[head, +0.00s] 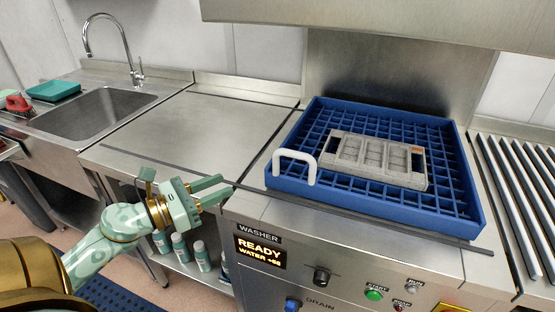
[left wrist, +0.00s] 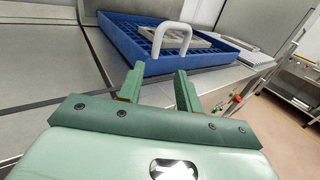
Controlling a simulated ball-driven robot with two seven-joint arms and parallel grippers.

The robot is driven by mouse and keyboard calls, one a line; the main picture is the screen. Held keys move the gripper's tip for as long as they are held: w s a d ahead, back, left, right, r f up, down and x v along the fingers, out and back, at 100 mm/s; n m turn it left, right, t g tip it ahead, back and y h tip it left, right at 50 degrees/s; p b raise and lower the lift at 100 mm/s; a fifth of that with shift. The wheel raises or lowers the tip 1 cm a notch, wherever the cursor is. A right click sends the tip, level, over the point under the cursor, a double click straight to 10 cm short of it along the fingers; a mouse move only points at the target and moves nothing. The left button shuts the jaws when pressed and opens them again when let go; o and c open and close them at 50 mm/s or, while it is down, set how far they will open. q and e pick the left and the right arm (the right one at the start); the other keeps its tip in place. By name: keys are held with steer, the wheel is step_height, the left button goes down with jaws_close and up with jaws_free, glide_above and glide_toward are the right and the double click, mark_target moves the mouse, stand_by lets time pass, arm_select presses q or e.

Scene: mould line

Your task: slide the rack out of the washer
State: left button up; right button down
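The blue rack (head: 455,165) sits on the washer's steel top (head: 275,207), under the raised hood (head: 400,25). A white loop handle (head: 297,156) stands at the rack's left side. A grey mould (head: 376,160) lies inside the rack. My left gripper (head: 222,189) is open and empty, left of the handle and apart from it. In the left wrist view its two green fingers (left wrist: 156,85) point toward the white handle (left wrist: 172,32) and the blue rack (left wrist: 140,60), with a gap between fingers and handle. My right gripper is not in view.
A clear steel counter (head: 195,125) lies left of the washer, with a sink (head: 95,112) beyond it. A roller track (head: 515,195) is at the right. The washer display (head: 260,251) reads READY. Bottles (head: 180,250) stand on a shelf below the counter.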

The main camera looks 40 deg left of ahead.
mark_target(276, 174)
arm_select(q)
steer(key=p+x, duration=0.2)
steer(key=x, duration=1.3)
steer(key=shift+w+f, duration=0.1)
steer(key=shift+w, duration=0.25)
steer(key=shift+w+f, duration=0.1)
steer(key=shift+w, duration=0.05)
jaws_close()
